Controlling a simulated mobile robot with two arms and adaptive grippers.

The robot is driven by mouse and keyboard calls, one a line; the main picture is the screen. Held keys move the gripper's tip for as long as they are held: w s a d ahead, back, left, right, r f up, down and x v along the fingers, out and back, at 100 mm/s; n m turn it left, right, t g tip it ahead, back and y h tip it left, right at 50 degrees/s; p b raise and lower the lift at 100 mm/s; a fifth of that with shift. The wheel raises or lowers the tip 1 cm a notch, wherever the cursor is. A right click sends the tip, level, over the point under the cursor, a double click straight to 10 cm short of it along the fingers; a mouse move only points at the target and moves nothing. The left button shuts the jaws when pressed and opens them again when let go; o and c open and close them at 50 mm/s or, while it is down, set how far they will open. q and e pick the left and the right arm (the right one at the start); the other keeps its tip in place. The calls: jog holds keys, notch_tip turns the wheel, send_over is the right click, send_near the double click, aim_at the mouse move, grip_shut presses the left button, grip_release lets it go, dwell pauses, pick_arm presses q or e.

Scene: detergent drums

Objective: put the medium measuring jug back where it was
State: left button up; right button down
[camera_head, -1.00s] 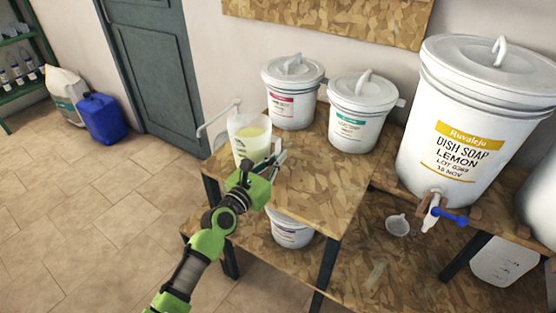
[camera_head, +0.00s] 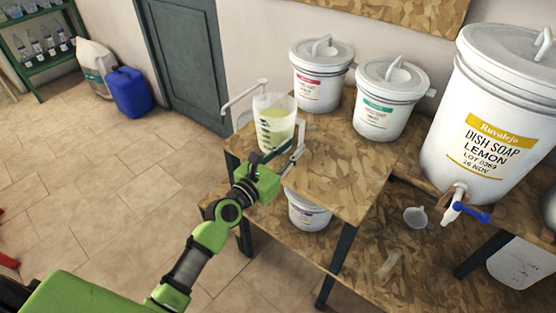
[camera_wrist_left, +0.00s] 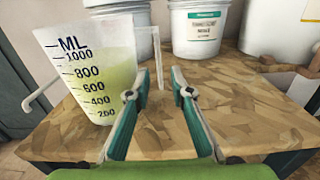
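The measuring jug (camera_head: 268,130), clear with black ML marks and pale yellow-green liquid inside, stands near the left end of the upper wooden tabletop (camera_head: 345,170). It fills the left of the left wrist view (camera_wrist_left: 92,75), with its handle (camera_wrist_left: 156,55) on its right. My left gripper (camera_head: 287,150) is at the jug's near right side. In the left wrist view its two fingers (camera_wrist_left: 161,80) are apart, with a clear gap; the handle shows beyond that gap. The jug's body is left of the fingers. My right gripper is out of view.
Two lidded white tubs (camera_head: 318,85) (camera_head: 383,112) stand behind the jug, beside a pump spout (camera_head: 245,97). A large dish soap drum (camera_head: 490,125) with a blue-handled tap is at right. A small jug (camera_head: 415,217) and a larger one (camera_head: 515,265) are lower down.

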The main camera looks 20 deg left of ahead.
pick_arm(q)
jog(key=v, duration=0.7)
jog(key=shift+r, duration=0.1)
